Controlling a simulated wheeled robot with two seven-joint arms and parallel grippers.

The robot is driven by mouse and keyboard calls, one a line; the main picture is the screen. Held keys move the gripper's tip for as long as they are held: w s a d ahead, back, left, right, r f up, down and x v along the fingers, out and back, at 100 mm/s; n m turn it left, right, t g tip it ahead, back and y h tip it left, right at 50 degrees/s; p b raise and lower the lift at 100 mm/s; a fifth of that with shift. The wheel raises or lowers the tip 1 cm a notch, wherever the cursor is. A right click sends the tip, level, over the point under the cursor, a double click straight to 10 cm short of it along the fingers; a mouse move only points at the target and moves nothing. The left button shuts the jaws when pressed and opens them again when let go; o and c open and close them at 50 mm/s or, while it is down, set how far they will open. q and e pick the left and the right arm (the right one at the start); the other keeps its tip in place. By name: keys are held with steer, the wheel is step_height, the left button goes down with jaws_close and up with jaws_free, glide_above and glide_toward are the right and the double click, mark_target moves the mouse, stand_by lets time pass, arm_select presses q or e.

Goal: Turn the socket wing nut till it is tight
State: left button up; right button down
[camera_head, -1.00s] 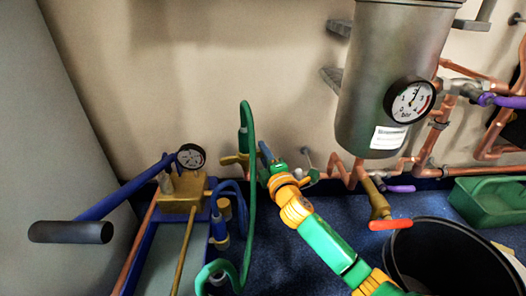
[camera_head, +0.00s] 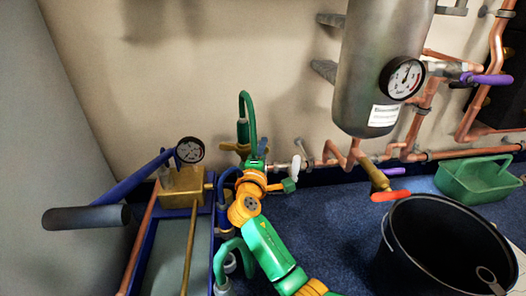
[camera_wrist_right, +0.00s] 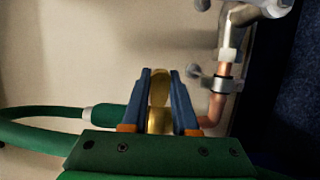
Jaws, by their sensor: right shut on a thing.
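The brass socket wing nut (camera_head: 229,147) sits at the lower end of the green hose (camera_head: 250,105), close to the wall. My right gripper (camera_head: 249,158) is at the nut in the head view, its fingers mostly hidden there. In the right wrist view the two blue fingers of my right gripper (camera_wrist_right: 160,75) stand on either side of a brass wing of the wing nut (camera_wrist_right: 159,105) and are shut on it. The threads and seat of the nut are hidden. My left gripper is not in view.
A test pump with a gauge (camera_head: 190,150) and a dark-gripped lever (camera_head: 87,218) stands on the left. A steel tank (camera_head: 380,70), copper pipes (camera_head: 425,110), a black bucket (camera_head: 440,240) and a green crate (camera_head: 478,190) are on the right. Blue carpet lies between.

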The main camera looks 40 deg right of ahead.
stand_by(0.4)
steer(key=c, duration=0.7)
jaws_free()
